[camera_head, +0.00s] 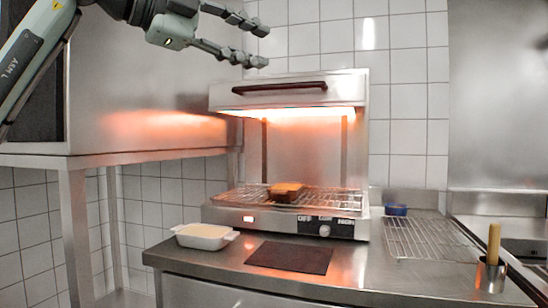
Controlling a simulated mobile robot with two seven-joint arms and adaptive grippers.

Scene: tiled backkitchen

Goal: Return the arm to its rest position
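My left gripper (262,46) shows at the top of the head view, above and in front of the salamander grill. Its two dark fingers point right and stand apart, with nothing between them. My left arm comes in from the upper left corner. My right gripper is not in view.
A glowing salamander grill (290,97) stands on the steel counter, with a browned item (286,192) on its rack. A white dish (204,235), a dark mat (290,257), a wire rack (428,239), a blue bowl (396,209) and a metal holder (490,275) with a wooden handle are around it.

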